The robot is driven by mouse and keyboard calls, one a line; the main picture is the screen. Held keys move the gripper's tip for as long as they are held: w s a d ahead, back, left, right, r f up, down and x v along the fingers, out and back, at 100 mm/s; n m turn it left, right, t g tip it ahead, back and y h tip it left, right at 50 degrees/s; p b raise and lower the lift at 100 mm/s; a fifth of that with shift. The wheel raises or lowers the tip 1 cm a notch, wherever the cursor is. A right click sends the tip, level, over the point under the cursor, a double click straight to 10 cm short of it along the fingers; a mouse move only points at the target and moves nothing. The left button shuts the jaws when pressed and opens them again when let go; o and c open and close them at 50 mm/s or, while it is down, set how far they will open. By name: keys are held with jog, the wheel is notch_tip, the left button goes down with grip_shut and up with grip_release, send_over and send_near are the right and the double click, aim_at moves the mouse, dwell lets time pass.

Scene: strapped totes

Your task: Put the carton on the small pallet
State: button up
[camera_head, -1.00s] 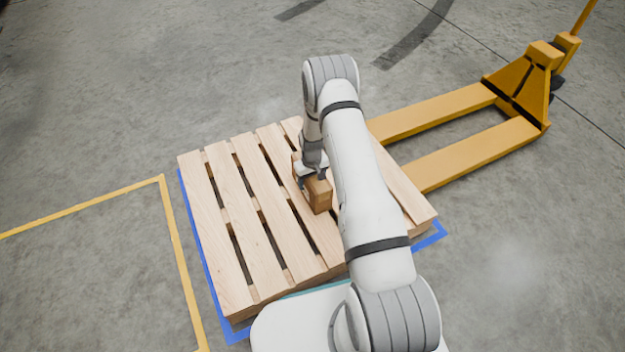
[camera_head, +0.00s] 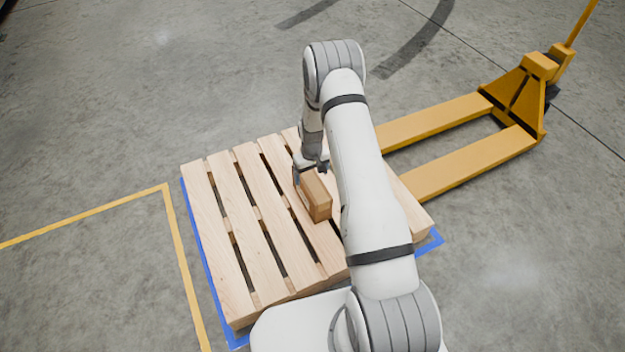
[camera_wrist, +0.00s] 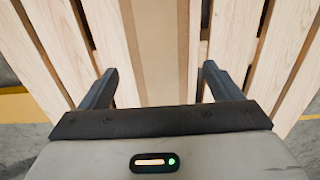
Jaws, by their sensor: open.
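The brown carton (camera_head: 316,197) rests on the slats of the wooden pallet (camera_head: 232,268), near its middle. It also shows in the wrist view (camera_wrist: 162,50), lying along the slats ahead of the fingers. My gripper (camera_head: 311,173) is above the far end of the carton, partly hidden by my arm. In the wrist view my gripper (camera_wrist: 158,80) has its two fingers spread wide, one to each side of the carton, with clear gaps between. Nothing is held.
A yellow pallet jack (camera_head: 470,140) stands at the right, its forks reaching toward the pallet. Blue tape (camera_head: 198,255) edges the pallet on the floor. A yellow floor line (camera_head: 178,240) runs at the left. The pallet's left slats are bare.

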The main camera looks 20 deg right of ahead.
notch_tip(320, 180, up, 3)
jog(key=shift+r+p, duration=0.15)
jog(key=shift+p, duration=0.15)
jog(key=s+a+r+m, duration=0.1)
jog(key=s+r, duration=0.3)
jog(key=r, duration=0.8)
jog(key=s+a+r, duration=0.1)
jog(key=s+r, duration=0.4)
jog(key=r, duration=0.7)
jog(key=s+r, duration=0.6)
jog(key=s, duration=0.5)
jog(key=s+a+r+m+t, duration=0.1)
jog(key=s+r, duration=0.5)
jog(key=s, duration=0.5)
jog(key=shift+s+r, duration=0.3)
jog(key=shift+r, duration=0.05)
jog(key=shift+a, duration=0.1)
